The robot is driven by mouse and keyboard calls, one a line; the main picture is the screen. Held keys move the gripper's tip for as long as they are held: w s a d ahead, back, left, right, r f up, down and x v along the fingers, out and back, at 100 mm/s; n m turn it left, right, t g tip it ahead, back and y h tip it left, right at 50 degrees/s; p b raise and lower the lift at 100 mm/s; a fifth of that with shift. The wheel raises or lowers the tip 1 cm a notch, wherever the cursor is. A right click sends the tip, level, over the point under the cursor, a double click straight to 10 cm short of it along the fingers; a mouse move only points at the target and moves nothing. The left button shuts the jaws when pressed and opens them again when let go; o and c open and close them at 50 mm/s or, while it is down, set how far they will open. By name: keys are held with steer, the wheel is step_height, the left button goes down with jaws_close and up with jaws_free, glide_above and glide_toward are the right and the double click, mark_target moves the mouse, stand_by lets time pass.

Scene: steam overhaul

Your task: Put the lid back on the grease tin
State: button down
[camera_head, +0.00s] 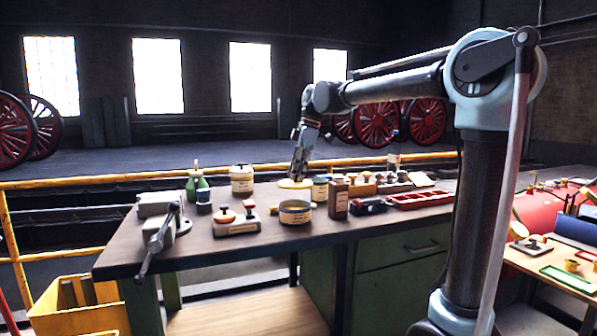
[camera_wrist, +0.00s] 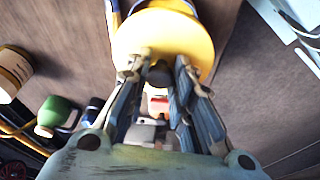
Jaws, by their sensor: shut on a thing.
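The yellow lid (camera_head: 291,184) is a round disc with a dark knob. My gripper (camera_head: 299,174) points down and is shut on this knob. In the wrist view, the lid (camera_wrist: 203,40) fills the upper middle, with its knob between the fingertips of my gripper (camera_wrist: 158,74). The grease tin (camera_head: 295,217) stands open and upright near the front of the bench, with a cream label and blue bands. The lid shows behind and above the tin in the head view, apart from it. Its exact height over the bench is hard to tell.
A stamp-like block (camera_head: 237,226) lies left. A red tray (camera_head: 420,199) lies farther right.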

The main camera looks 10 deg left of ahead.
steer(key=shift+w+f, duration=0.15)
steer(key=shift+w, duration=0.05)
steer(key=shift+w+d+x, duration=0.1)
steer(key=shift+d+x, duration=0.1)
steer(key=shift+x, duration=0.8)
steer(key=shift+w+d+x, duration=0.1)
steer(key=shift+d+x, duration=0.1)
steer(key=shift+x, duration=0.8)
steer(key=shift+w+d+x, duration=0.1)
steer(key=shift+d+x, duration=0.1)
steer(key=shift+x, duration=0.75)
steer(key=shift+s+f, duration=0.15)
steer(key=shift+f, duration=0.1)
stand_by(0.4)
steer(key=c, duration=1.3)
jaws_free()
steer(key=o, duration=0.5)
steer(key=shift+c, duration=0.2)
